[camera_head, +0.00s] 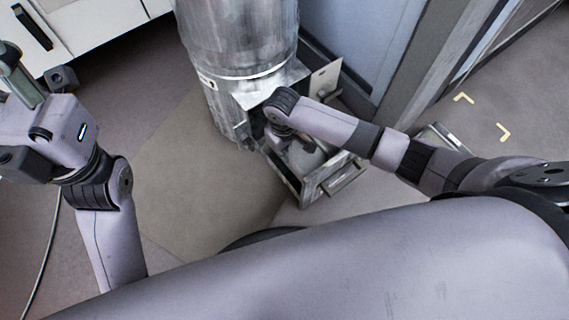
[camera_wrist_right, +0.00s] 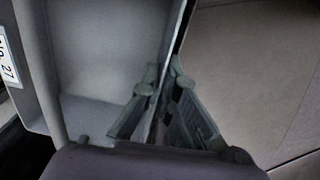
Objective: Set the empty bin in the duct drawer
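The silver duct (camera_head: 240,45) stands at the top centre of the head view. Its drawer (camera_head: 318,187) is pulled out at the base. My right arm reaches down into the drawer opening, and my right gripper (camera_head: 300,150) is mostly hidden there. In the right wrist view, the fingers of that gripper (camera_wrist_right: 165,100) close from both sides on a thin upright wall of a light grey bin (camera_wrist_right: 95,50). The bin's visible inside looks empty. A white label (camera_wrist_right: 8,60) shows at left. My left gripper (camera_head: 22,78) is at the far left, partly out of frame.
A white cabinet (camera_head: 75,25) stands at the top left. A pale blue panel (camera_head: 365,35) and post stand right of the duct. A metal-edged tray-like object (camera_head: 435,135) lies partly behind my right arm. Floor left of the duct is clear, apart from a cable (camera_head: 50,240).

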